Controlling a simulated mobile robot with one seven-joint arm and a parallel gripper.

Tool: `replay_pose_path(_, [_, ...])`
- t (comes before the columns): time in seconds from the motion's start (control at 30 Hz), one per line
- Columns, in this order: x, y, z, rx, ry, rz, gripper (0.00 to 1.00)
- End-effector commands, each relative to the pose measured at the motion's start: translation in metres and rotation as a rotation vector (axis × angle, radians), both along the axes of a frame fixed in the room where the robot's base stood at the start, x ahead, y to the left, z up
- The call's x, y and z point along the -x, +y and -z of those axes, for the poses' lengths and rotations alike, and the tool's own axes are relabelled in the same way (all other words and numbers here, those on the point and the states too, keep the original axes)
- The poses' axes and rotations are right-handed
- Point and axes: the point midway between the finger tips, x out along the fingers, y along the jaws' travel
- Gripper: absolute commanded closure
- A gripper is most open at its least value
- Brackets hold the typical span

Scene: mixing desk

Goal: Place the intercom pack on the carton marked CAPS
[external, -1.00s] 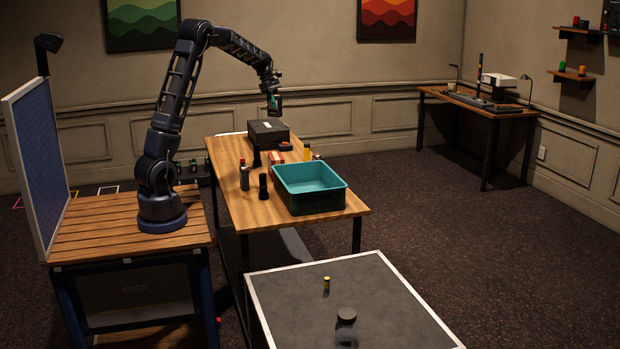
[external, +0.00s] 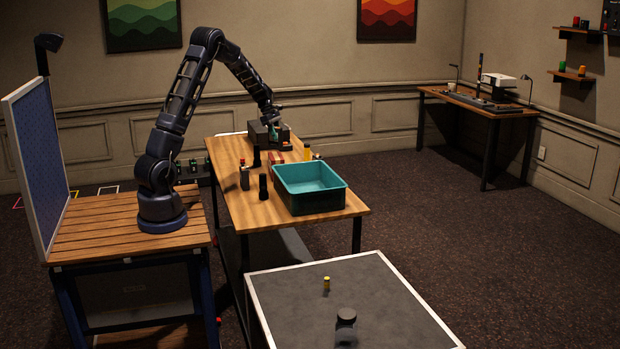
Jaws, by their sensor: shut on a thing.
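A dark box with a small pale label, which I take for the carton marked CAPS (external: 256,134), stands at the far end of the wooden table; its lettering is too small to read. My gripper (external: 272,126) is low at this box, pointing down and shut on a small dark and teal thing, which I take for the intercom pack (external: 274,135). The pack is in front of or over the box's top; I cannot tell whether it touches it. My gripper and the pack hide part of the box.
Several small bottles and dark upright items, including a grey bottle with a red cap (external: 244,176), stand between bin and box. A grey-topped table (external: 300,310) is in the foreground.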

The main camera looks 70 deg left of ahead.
Motion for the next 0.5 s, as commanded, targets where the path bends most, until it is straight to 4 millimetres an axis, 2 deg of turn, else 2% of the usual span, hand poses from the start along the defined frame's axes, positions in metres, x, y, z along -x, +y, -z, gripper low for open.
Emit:
replay_pose_path(0.27, [0.000,0.000,0.035,0.001,0.001,0.001,1.00])
replay_pose_path(0.5, [0.000,0.000,0.038,-0.001,-0.001,0.001,1.00])
